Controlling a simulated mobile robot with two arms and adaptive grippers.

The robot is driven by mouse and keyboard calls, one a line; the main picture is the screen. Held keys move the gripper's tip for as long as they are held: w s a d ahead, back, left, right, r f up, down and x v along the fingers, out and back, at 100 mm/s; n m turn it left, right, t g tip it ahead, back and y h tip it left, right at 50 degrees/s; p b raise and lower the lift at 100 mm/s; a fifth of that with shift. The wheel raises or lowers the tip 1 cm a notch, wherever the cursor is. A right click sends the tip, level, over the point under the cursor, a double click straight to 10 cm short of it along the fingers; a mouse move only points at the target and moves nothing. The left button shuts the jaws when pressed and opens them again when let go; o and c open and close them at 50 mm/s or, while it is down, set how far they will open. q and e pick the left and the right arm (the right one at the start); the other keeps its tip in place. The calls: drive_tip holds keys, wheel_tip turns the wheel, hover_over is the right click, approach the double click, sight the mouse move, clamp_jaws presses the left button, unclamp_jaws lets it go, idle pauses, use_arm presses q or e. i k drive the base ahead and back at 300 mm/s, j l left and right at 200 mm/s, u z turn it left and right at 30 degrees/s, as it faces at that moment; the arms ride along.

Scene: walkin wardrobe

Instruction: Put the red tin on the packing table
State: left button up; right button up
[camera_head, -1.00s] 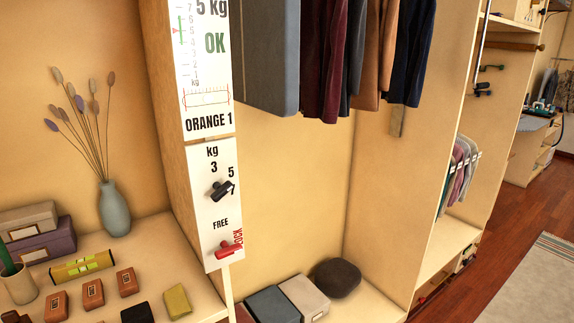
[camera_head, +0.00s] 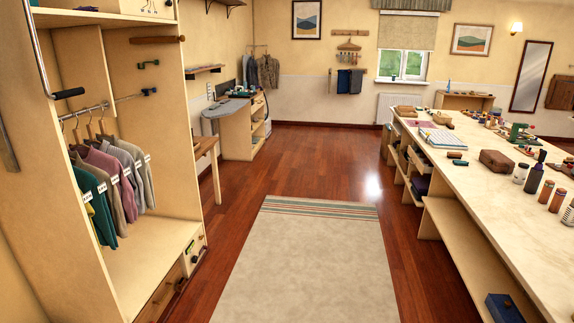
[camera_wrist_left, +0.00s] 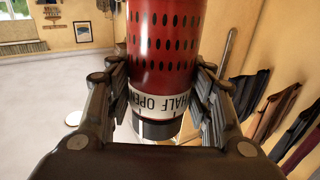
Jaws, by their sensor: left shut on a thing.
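The red tin (camera_wrist_left: 166,60) fills the upper middle of the left wrist view. It is a red cylinder with rows of dark holes, a pale band reading "HALF OPEN" and a dark end. My left gripper (camera_wrist_left: 162,90) is shut on it, one finger on each side. Neither gripper shows in the head view. A long pale wooden table (camera_head: 482,185) runs along the right of the head view; I cannot tell from the frames whether it is the packing table.
The long table carries bottles, a brown box (camera_head: 497,161) and small items; its near edge looks barer. A pale rug (camera_head: 305,262) lies on the clear wooden floor. A wardrobe with hanging clothes (camera_head: 115,180) stands at left, with a grey-topped ironing table (camera_head: 226,109) behind.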

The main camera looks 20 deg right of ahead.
sight(548, 276)
drive_tip(key=l+z, duration=0.35)
drive_tip(key=l, duration=0.25)
drive_tip(key=i+l+z, duration=0.2)
drive_tip(key=l+z, duration=0.15)
drive_tip(key=l, duration=0.15)
drive_tip(key=i+l+z, duration=0.2)
drive_tip(key=l+z, duration=0.15)
drive_tip(key=l, duration=0.2)
drive_tip(key=i+l+z, duration=0.55)
drive_tip(key=l+z, duration=0.15)
drive_tip(key=l, duration=0.15)
drive_tip(key=i+l+z, duration=0.35)
